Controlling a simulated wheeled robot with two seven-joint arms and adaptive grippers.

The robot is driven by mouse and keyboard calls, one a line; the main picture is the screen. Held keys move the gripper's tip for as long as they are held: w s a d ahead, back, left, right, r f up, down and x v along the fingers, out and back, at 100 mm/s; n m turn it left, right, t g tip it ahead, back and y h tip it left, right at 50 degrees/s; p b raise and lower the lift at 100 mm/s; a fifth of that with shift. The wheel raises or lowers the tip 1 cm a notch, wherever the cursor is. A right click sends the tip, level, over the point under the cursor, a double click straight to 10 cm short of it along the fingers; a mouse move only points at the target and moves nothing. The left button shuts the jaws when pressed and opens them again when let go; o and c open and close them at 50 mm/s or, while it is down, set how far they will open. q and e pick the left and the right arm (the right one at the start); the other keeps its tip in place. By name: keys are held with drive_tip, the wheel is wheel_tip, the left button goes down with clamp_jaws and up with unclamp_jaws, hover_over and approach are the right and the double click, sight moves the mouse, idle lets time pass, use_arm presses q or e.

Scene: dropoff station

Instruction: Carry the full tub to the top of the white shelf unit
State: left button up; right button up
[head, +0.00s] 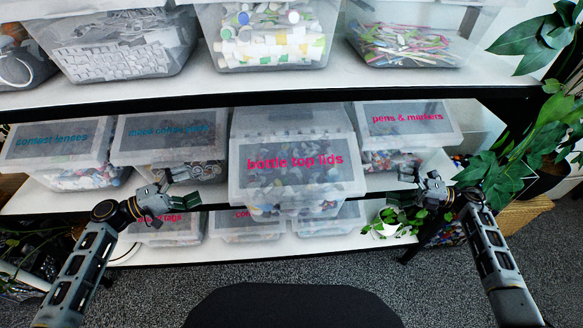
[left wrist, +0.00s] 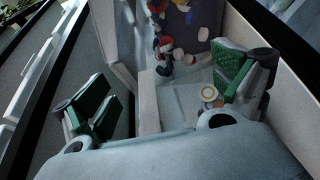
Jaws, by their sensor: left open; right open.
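A clear lidded tub labelled "bottle top lids" (head: 292,185) stands on the middle shelf and juts out past its front edge. Its dark, mixed contents show through the plastic. My left gripper (head: 190,188) is open, left of this tub and apart from it, near the shelf edge. My right gripper (head: 403,188) is open, to the tub's right and also apart from it. In the left wrist view, my left gripper (left wrist: 165,95) has its green-padded fingers spread, with clear plastic and coloured caps beyond. Which tub that is, I cannot tell. The top of the shelf unit is out of view.
Lidded tubs labelled "contact lenses" (head: 58,146) and "pens & markers" (head: 408,125) share the white shelf. Open tubs, one with white caps (head: 268,40), fill the shelf above. More tubs sit below. A small potted plant (head: 388,224) and large leaves (head: 520,165) are at right.

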use_arm(q)
drive_tip(key=x, duration=1.3)
drive_tip(key=shift+w+d, duration=0.25)
use_arm(e)
drive_tip(key=x, duration=1.4)
